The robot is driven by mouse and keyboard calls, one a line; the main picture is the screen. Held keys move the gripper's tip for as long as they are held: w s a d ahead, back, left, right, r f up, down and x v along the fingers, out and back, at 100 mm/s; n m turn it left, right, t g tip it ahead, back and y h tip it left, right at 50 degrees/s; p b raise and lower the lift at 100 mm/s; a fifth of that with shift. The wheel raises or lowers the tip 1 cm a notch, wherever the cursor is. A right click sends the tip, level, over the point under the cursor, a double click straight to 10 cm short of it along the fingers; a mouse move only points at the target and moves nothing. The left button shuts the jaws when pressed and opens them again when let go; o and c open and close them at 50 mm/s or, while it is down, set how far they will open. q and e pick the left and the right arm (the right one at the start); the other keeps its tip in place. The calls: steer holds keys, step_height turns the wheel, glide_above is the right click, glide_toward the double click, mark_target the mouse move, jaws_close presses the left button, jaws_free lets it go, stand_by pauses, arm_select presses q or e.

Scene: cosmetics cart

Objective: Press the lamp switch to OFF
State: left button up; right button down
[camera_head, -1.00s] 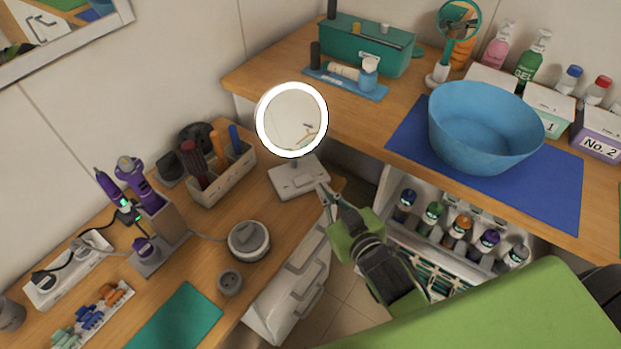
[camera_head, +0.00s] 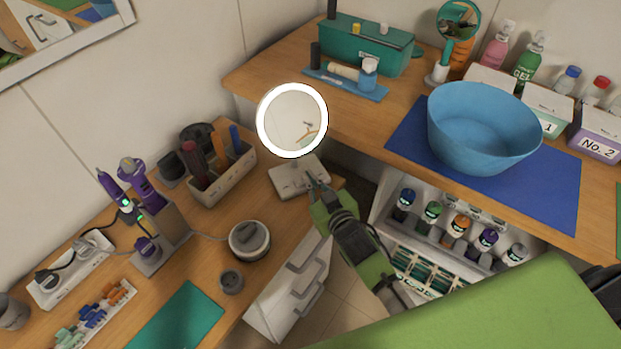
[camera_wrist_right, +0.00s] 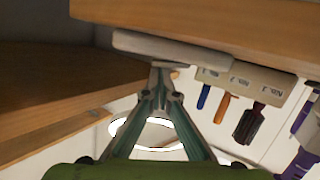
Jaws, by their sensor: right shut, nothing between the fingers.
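The ring lamp (camera_head: 292,120) with a mirror in its middle stands on the wooden counter, and its ring glows white. Its pale square base (camera_head: 287,180) lies flat under it. My right gripper (camera_head: 312,180) is shut and empty, its fingertips at the base's right side. In the right wrist view, the picture is upside down: the shut fingertips (camera_wrist_right: 160,65) overlap the edge of the base (camera_wrist_right: 195,50), and the glowing ring (camera_wrist_right: 150,137) shows behind the fingers. I cannot tell whether they touch. The switch is too small or hidden to make out. My left gripper is not in view.
A brush holder (camera_head: 222,180) stands left of the lamp. A grey round pot (camera_head: 249,240) and small cup (camera_head: 231,281) stand in front. A blue bowl (camera_head: 480,135) sits on the right counter. White drawers (camera_head: 290,290) are below the counter edge.

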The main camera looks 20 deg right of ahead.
steer(key=shift+d+f+m, duration=0.15)
steer(key=shift+f+m, duration=0.15)
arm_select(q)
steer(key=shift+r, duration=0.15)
arm_select(e)
steer(key=shift+f, duration=0.15)
steer(key=shift+r+p, duration=0.55)
steer(key=shift+p, duration=0.25)
steer(key=r+p, duration=0.2)
steer(key=r, duration=0.1)
steer(key=r+p, duration=0.1)
steer(key=shift+w+d+r+p, duration=0.15)
steer(key=shift+d+p, duration=0.15)
steer(key=shift+p, duration=0.1)
steer(key=s, duration=0.1)
steer(key=s+b, duration=0.1)
steer(key=shift+s+d+f, duration=0.2)
steer(key=shift+s+f, duration=0.1)
steer(key=shift+f, duration=0.1)
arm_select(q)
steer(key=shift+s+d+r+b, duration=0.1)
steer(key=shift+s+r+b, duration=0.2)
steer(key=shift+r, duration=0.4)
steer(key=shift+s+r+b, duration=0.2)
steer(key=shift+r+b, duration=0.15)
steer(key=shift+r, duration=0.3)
arm_select(e)
steer(key=v, duration=0.7)
steer(key=shift+s+d+r, duration=0.2)
steer(key=shift+d+r, duration=0.1)
